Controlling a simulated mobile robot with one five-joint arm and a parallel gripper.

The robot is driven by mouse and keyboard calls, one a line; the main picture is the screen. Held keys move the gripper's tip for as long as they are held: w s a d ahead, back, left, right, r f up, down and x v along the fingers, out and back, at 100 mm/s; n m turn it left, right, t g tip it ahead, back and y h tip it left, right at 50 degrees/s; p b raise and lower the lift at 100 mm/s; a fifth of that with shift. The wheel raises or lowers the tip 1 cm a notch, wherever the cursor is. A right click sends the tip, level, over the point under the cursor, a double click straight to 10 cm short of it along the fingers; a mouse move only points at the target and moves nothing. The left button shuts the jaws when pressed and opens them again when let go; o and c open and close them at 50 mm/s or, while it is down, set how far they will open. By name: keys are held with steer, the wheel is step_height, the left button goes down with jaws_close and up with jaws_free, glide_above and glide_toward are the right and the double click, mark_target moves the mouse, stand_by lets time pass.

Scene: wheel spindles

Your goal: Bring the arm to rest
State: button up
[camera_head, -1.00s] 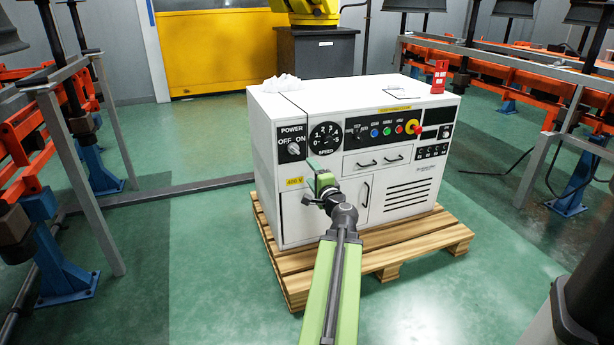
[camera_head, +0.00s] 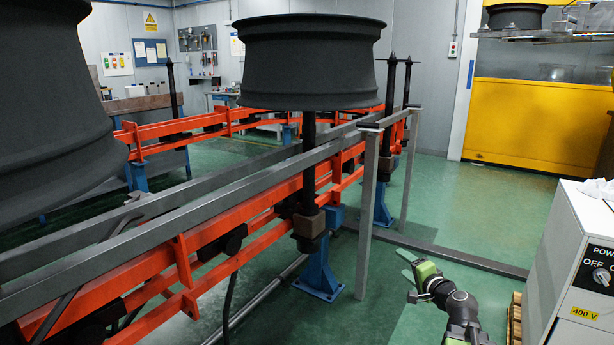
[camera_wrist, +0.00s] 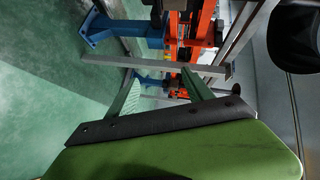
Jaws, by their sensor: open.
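My green arm shows at the lower right of the head view, with my gripper (camera_head: 409,277) at its end, left of the white control cabinet. My gripper is open and nothing shows between its fingers. In the wrist view, the two green fingers of my gripper (camera_wrist: 160,92) stand apart, with floor and rail parts behind them. The lower part of my arm is cut off by the frame edge.
The white control cabinet (camera_head: 575,255) stands at the right edge on a wooden pallet (camera_head: 515,318). An orange conveyor rail (camera_head: 220,245) with grey guard bars fills the left. A black wheel (camera_head: 310,60) sits on a spindle (camera_head: 308,165). Green floor (camera_head: 490,200) is open at the back right.

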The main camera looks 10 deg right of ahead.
steer(key=a+f+n+g+y, duration=0.3)
steer(key=a+n, duration=0.2)
steer(key=a, duration=1.1)
steer(key=s+a+f+n+g+p, duration=0.1)
steer(key=s+a+f+n+g, duration=0.15)
steer(key=a, duration=0.45)
steer(key=s+a+f+n+g+p, duration=0.1)
steer(key=s+a+f+n+g, duration=0.1)
steer(key=a+f+n+g, duration=0.3)
steer(key=s+f+g+h, duration=0.2)
steer(key=s+f, duration=0.2)
steer(key=s, duration=0.2)
steer(key=s+d+g+h+p, duration=0.2)
steer(key=s+d+g+h, duration=0.1)
steer(key=s+d, duration=0.35)
step_height(320, 180, up, 36)
steer(key=p, duration=3.6)
steer(key=shift+a+n, duration=0.25)
steer(key=shift+n, duration=0.1)
steer(key=shift+s, duration=0.1)
